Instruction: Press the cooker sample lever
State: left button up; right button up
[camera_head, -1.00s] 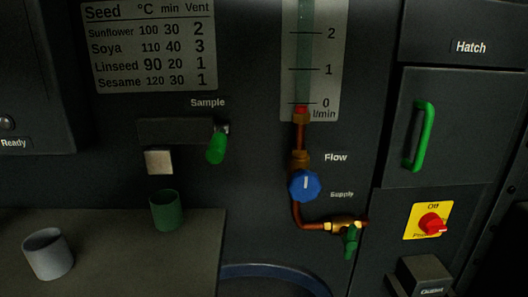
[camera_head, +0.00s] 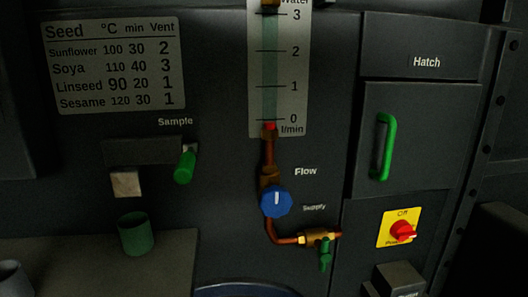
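The green sample lever (camera_head: 185,167) hangs down at a slight tilt from the right end of a dark sample housing (camera_head: 144,151), below the "Sample" label. A pale square spout block (camera_head: 126,183) is under the left part of the housing. A green cup (camera_head: 136,234) stands on a grey ledge (camera_head: 175,270) below the spout. Neither of my grippers shows in the head view.
Right of the lever are a copper pipe with a blue flow knob (camera_head: 276,201) and a green supply valve handle (camera_head: 325,254). Further right are a green hatch handle (camera_head: 385,147) and a red power switch (camera_head: 402,231). A grey cup (camera_head: 12,279) is cut off at lower left.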

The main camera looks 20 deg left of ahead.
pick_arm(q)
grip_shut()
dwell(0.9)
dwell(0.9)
